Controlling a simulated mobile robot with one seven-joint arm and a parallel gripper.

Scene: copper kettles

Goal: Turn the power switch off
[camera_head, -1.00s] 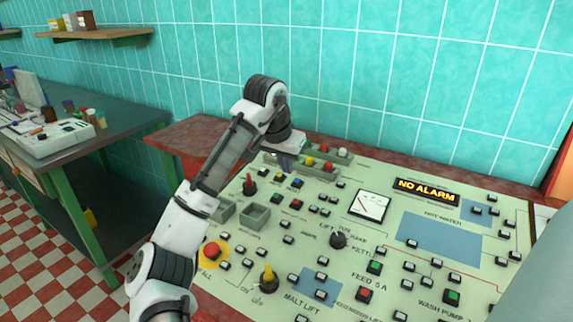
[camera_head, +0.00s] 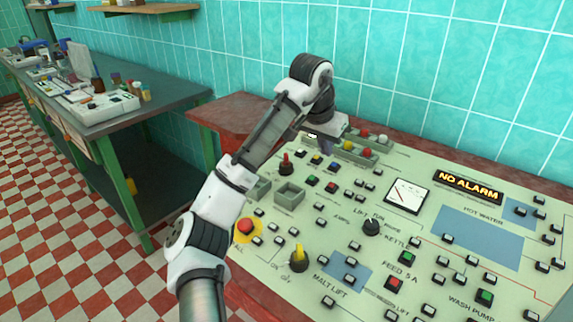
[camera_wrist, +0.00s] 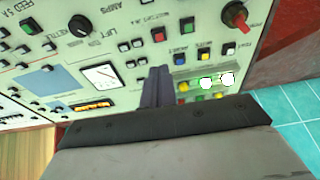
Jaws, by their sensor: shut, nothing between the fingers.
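A yellow rotary knob (camera_head: 299,259) stands on the pale control panel (camera_head: 440,200), with ON and OFF lettering beside it. A red rotary knob (camera_head: 286,162) stands near the panel's far left and shows in the wrist view (camera_wrist: 236,16) at the top right. I cannot read which of them is labelled as the power switch. My gripper (camera_head: 326,146) is above the panel's far left part, near the row of coloured lamps and apart from both knobs. In the wrist view its dark fingers (camera_wrist: 155,85) are together and empty. The arm covers some of the panel's left side.
A red emergency button (camera_head: 245,227) on a yellow ring sits at the panel's left edge. Raised lamp trays (camera_head: 345,152) lie by my gripper. A dark bench (camera_head: 160,105) stands at left. A tiled wall rises behind the panel, and checkered floor lies open at left.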

